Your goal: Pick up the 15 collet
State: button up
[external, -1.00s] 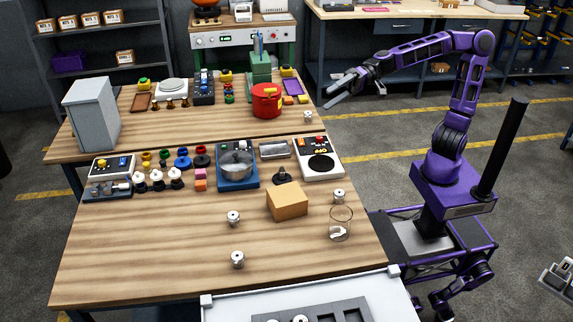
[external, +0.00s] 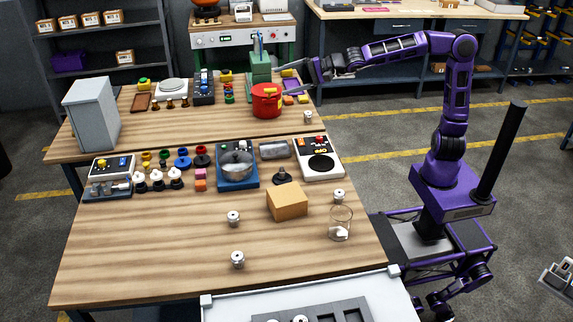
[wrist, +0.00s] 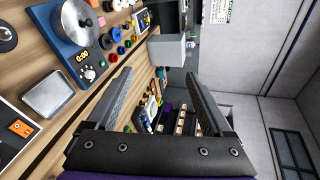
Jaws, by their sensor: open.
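Several small silver collets stand apart on the wooden table: one near the front (external: 238,260), one just behind it (external: 234,218), one beside the cardboard box (external: 339,196) and one at the back right (external: 308,117). Their size marks are too small to read, so I cannot tell which is the 15. A small pale piece lies in the clear glass (external: 341,223). No collet is recognisable there.
A cardboard box (external: 287,203) stands near the right front. The left front is clear.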

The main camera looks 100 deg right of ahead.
jog(key=w+a+y, duration=0.2)
jog(key=w+a, duration=0.3)
jog(key=a, duration=0.6)
jog(key=w+a+y, duration=0.2)
jog(key=w+a, duration=0.3)
jog(key=a, duration=0.5)
jog(key=w+a+f+m+g+y+p, duration=0.1)
jog(key=w+a+f+m+y, duration=0.25)
jog(key=a+f, duration=0.65)
jog(key=m+g+y, duration=0.3)
jog(key=m, duration=0.3)
send_near(242, 254)
notch_tip(242, 254, up, 5)
jog(key=w, duration=0.2)
jog(key=f+b, duration=0.1)
jog(key=f, duration=0.1)
jog(key=f+b, duration=0.1)
jog(key=f, duration=0.2)
jog(key=f+b, duration=0.2)
jog(key=shift+a+f, duration=0.3)
jog(key=shift+a, duration=0.1)
jog(key=shift+p+x, duration=0.45)
jog(key=shift+x, duration=0.5)
jog(key=shift+p+x, duration=0.6)
jog(key=shift+x, duration=2.15)
jog(key=shift+r, duration=0.15)
